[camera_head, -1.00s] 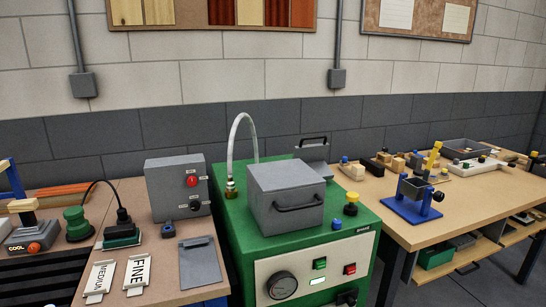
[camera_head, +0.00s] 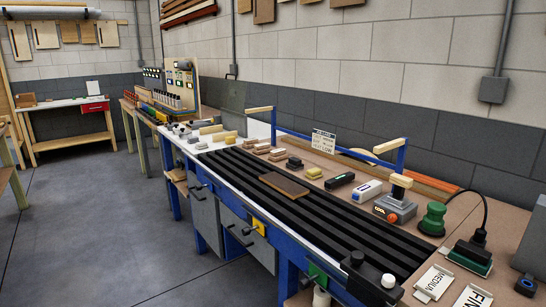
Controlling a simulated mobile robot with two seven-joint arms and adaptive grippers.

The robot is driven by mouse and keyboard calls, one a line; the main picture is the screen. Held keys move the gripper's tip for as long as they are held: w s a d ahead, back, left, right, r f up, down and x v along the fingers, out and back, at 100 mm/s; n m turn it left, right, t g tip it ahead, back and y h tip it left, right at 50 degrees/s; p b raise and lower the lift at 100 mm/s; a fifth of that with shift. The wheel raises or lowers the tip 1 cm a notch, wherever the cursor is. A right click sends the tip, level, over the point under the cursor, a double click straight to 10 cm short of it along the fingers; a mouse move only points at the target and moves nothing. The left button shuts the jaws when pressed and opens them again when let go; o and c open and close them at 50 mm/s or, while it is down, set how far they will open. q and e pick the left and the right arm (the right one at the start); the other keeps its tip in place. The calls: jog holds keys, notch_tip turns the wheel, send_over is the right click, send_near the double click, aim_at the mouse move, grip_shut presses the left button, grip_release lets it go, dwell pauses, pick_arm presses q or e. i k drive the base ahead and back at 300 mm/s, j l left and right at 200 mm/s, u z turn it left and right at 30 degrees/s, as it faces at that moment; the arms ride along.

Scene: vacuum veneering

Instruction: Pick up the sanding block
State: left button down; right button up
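I cannot tell for certain which item is the sanding block. A dark-topped green block (camera_head: 468,257) sits at the right end of the bench, and a black cord rises from behind it. Small tan and brown blocks (camera_head: 277,154) stand in a row behind the black slatted bed. A black block (camera_head: 294,163) and a dark block with a green mark (camera_head: 340,181) are farther right in that row. A flat brown board (camera_head: 284,185) lies on the slats. Neither of my grippers is in view.
The slatted bed (camera_head: 330,222) has a blue frame and a raised blue bar. A green knob-shaped tool (camera_head: 433,218), a device with an orange front (camera_head: 395,209) and a MEDIUM card (camera_head: 434,281) are to the right. Open grey floor (camera_head: 110,220) lies at the left.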

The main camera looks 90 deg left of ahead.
aim_at(278, 155)
jog(key=u, duration=2.75)
